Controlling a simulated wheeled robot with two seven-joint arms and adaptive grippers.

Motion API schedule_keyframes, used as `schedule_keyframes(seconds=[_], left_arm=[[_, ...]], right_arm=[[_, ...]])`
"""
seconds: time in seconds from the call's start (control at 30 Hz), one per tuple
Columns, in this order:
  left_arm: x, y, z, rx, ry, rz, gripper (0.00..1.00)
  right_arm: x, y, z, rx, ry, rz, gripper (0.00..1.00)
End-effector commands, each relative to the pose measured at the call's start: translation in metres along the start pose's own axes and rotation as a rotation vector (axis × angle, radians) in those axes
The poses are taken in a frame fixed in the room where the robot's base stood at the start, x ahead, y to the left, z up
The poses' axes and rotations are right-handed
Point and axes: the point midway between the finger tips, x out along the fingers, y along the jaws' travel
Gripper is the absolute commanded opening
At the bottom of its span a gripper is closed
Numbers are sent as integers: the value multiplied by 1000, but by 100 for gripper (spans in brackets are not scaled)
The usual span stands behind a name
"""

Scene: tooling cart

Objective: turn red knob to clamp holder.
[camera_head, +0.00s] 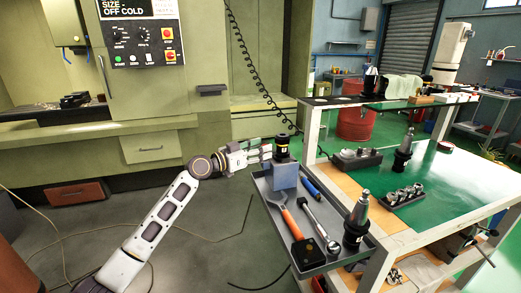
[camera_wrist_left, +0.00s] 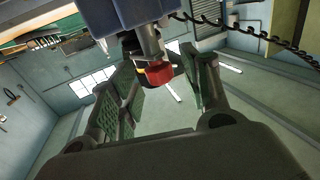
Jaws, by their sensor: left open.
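A blue block (camera_head: 284,176) stands at the far left corner of the grey tray (camera_head: 262,190) on the cart's side. A black tool holder (camera_head: 282,150) stands upright in its top. The red knob (camera_wrist_left: 158,73) shows in the left wrist view, on a metal shaft below the blue block (camera_wrist_left: 125,14); in the head view it is hidden. My left gripper (camera_head: 264,153) is open at the block's left side. In the left wrist view, its fingers (camera_wrist_left: 165,85) stand on either side of the knob; I cannot tell whether one touches it. My right gripper is not in view.
The tray also holds an orange-handled wrench (camera_head: 291,222), a ratchet (camera_head: 313,214), a blue-handled tool (camera_head: 309,186), a black box (camera_head: 308,251) and an upright tool holder (camera_head: 356,222). The green cart top (camera_head: 450,185) carries more holders. Open floor lies left of the tray.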

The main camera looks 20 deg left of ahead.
Motion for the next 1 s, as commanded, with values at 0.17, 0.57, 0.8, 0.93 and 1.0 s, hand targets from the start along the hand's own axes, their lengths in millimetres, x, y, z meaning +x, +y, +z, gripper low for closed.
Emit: schedule_keyframes(seconds=[0.17, 0.57, 0.8, 0.93, 1.0], left_arm=[[3, 0, 0, 1, 0, 0, 47], [3, 0, 0, 0, -1, 0, 24], [3, 0, 0, 1, 0, 0, 2], [3, 0, 0, 1, -1, -2, 2], [3, 0, 0, 1, -2, -5, 2]], right_arm=[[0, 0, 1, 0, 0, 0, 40], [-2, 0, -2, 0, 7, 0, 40], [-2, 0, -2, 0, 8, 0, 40], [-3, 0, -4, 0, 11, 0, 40], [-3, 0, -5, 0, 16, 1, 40]])
